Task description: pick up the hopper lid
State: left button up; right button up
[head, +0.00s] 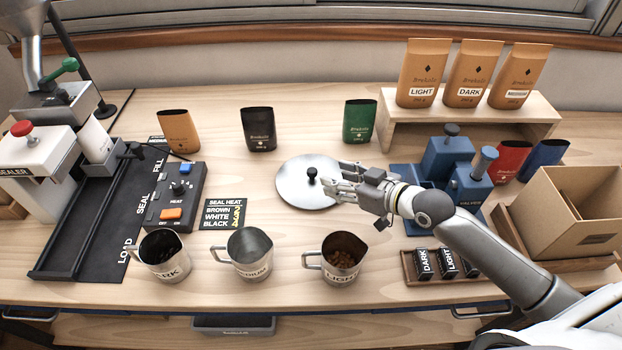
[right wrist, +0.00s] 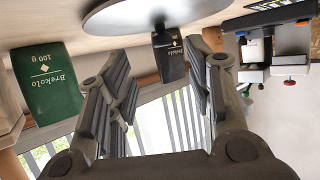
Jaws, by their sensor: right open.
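The hopper lid (head: 296,190) is a round, shiny metal disc with a black knob (head: 311,175) near its middle. It lies flat on the wooden table, behind the row of metal jugs. My right gripper (head: 332,185) is open and empty at the lid's right edge, its fingers pointing left toward the knob. In the right wrist view, which is upside down, the lid (right wrist: 125,17) shows at the top, beyond the open fingers. I cannot tell whether any finger touches the lid. My left gripper is not in view.
Metal jugs (head: 249,252) stand along the front. Brown, black and green pouches (head: 360,122) stand behind the lid. A control box (head: 176,197) and card (head: 224,214) are to the left. A blue device (head: 447,160) and a cardboard box (head: 580,215) are to the right.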

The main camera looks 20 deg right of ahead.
aim_at(314, 171)
jog(key=shift+p+x, duration=0.7)
jog(key=shift+x, duration=2.9)
jog(key=shift+s+a+r, duration=0.1)
grip_shut()
